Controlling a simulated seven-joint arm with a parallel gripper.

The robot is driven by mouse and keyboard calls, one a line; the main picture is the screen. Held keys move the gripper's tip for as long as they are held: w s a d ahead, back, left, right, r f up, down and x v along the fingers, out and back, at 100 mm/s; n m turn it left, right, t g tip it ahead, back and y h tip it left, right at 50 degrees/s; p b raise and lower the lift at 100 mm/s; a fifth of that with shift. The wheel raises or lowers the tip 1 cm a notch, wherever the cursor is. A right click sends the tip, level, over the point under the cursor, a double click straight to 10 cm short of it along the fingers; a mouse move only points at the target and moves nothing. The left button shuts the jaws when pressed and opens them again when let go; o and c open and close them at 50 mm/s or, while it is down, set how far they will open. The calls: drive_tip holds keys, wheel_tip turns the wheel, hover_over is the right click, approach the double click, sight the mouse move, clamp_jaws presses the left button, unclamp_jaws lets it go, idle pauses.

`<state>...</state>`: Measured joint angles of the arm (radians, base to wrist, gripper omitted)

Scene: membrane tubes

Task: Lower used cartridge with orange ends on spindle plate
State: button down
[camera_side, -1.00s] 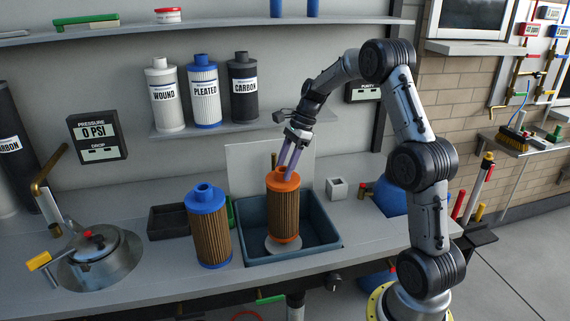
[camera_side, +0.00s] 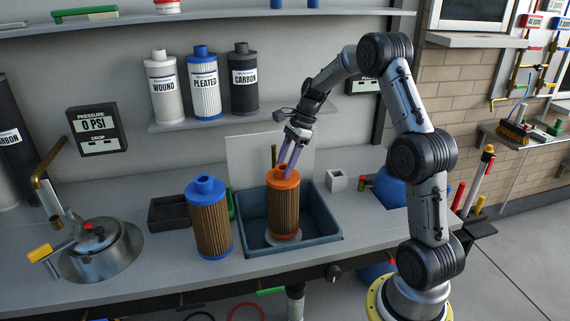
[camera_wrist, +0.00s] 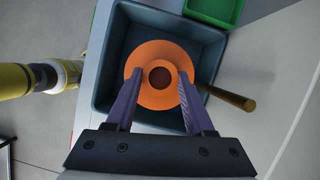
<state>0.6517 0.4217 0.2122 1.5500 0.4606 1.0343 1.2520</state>
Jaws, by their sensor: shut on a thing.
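The used cartridge with orange ends (camera_side: 283,208) stands upright over the blue-grey sink basin. Its brown pleated body sits between two orange caps. My gripper (camera_side: 288,171) is shut on the neck of its top cap from above. In the wrist view the orange cap (camera_wrist: 144,94) shows a dark central hole, with the purple fingers of my gripper (camera_wrist: 156,85) on either side. The pale round spindle plate (camera_side: 283,240) shows just under the cartridge's lower end. I cannot tell whether the two touch. The spindle itself is hidden.
The basin (camera_side: 327,238) surrounds the plate, with a brass spout (camera_side: 274,157) behind the cartridge. A blue-ended cartridge (camera_side: 210,222) stands on the counter to the left. A metal housing (camera_side: 98,254) is farther left. A small white block (camera_side: 337,181) sits right of the basin.

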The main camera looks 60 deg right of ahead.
drive_tip(key=shift+f, duration=1.25)
idle(1.2)
drive_tip(key=shift+c, duration=1)
unclamp_jaws()
drive_tip(key=shift+f, duration=0.1)
drive_tip(key=shift+r, duration=3.55)
drive_tip(key=shift+a, duration=0.1)
